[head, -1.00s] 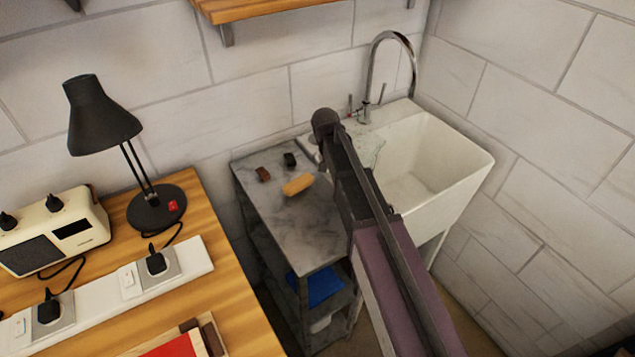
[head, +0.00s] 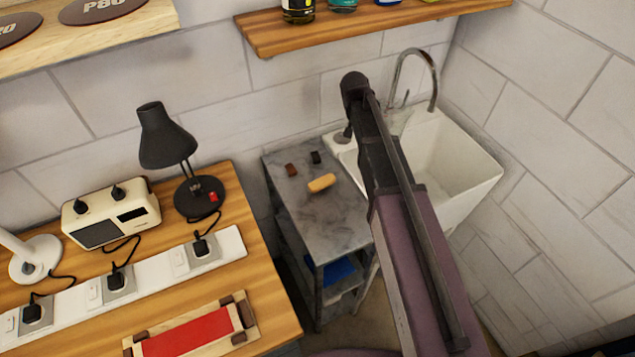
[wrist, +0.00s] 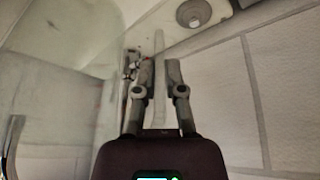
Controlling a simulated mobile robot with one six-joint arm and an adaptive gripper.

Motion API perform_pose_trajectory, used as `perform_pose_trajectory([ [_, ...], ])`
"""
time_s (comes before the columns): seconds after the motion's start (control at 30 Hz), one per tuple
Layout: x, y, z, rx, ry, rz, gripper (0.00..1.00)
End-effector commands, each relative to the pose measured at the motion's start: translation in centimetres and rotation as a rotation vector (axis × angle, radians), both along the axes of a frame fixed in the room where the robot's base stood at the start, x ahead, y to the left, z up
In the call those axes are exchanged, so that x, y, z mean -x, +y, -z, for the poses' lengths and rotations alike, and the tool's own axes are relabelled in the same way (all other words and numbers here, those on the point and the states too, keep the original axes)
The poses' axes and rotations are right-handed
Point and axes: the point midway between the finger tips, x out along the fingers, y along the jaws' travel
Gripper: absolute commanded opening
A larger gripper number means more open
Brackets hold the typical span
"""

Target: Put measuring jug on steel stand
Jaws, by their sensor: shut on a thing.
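My gripper (wrist: 161,92) shows in the wrist view, with its two fingers close together on a thin, pale upright strip. The strip looks like the handle of the clear measuring jug (wrist: 159,78). The jug's see-through body is hard to tell from the pale sink and wall behind it. In the head view my own arm reaches toward the sink and hides the gripper and the jug. I can make out no steel stand in either view.
A white sink (head: 478,178) with a curved tap (head: 434,85) stands in the corner. Left of it, a grey marble-topped trolley (head: 335,225) carries a tan block (head: 321,183) and two small dark blocks. A wooden bench (head: 262,285) holds a black lamp (head: 165,140) and a cream radio (head: 110,212).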

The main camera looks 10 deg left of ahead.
Motion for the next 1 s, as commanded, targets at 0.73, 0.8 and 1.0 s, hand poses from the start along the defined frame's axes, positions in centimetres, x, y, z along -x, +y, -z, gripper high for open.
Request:
perform_pose_trajectory([
  [0.73,0.0,0.0,-6.1,0.0,0.0,0.0,0.0],
  [0.8,0.0,0.0,-6.1,0.0,0.0,0.0,0.0],
  [1.0,0.0,0.0,-6.1,0.0,0.0,0.0,0.0],
])
